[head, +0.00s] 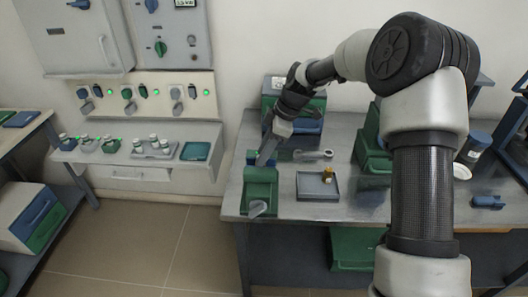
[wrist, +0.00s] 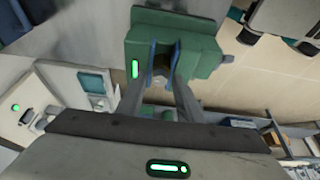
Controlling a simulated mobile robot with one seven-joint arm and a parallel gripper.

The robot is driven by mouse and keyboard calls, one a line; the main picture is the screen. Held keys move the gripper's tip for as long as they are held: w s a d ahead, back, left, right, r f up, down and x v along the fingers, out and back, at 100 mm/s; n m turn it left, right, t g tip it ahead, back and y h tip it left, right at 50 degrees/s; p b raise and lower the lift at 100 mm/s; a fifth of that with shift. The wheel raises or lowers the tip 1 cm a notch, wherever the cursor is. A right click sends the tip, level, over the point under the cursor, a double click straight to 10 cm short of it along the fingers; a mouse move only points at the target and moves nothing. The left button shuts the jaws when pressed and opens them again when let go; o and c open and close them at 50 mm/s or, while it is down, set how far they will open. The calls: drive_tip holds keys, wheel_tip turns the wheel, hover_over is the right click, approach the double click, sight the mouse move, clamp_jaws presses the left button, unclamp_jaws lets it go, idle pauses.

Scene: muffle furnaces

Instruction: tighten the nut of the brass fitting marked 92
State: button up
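A green vise (head: 260,176) stands at the front left of the workbench. The wrist view shows its green body (wrist: 205,57) and blue jaws. My gripper (head: 266,156) points down at the vise from above. In the wrist view my gripper's two fingers (wrist: 160,80) stand apart on either side of a small brownish thing (wrist: 159,74) between the jaws. I cannot tell whether the fingers touch it or whether it is a fitting. A small brass fitting (head: 328,172) stands in a grey tray right of the vise. No number is readable. A wrench (head: 313,155) lies behind the tray.
Green bins (head: 372,152) stand right of the tray. A green and grey device (head: 309,104) is behind my gripper. A blue item (head: 487,202) lies at the right. The bench front (head: 330,211) is clear. A wall panel with green lights (head: 146,95) is at left.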

clamp_jaws()
